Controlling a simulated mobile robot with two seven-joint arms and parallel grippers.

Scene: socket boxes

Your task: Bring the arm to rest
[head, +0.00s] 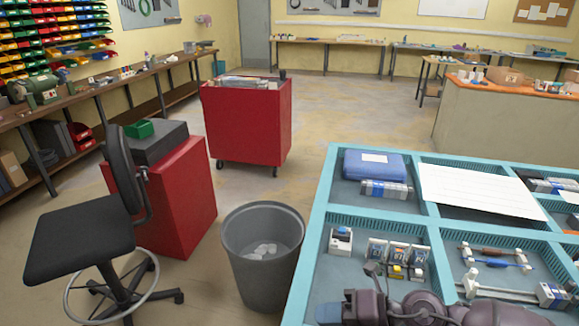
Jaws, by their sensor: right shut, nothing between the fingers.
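My right arm, dark purple-grey, comes in at the bottom edge of the head view, over the front of the blue tray table (318,222). My right gripper (378,272) shows as small dark fingers just in front of the small boxes in the tray; it is shut with nothing in it. Part of the arm is cut off by the bottom edge. My left gripper is not in view.
Several small boxes (378,250) stand in the near tray compartment. A blue case (372,160) and a white sheet (480,188) lie farther back. Left of the table are a grey bin (250,278), red cabinets (248,122) and a black chair (82,222). Open floor lies beyond.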

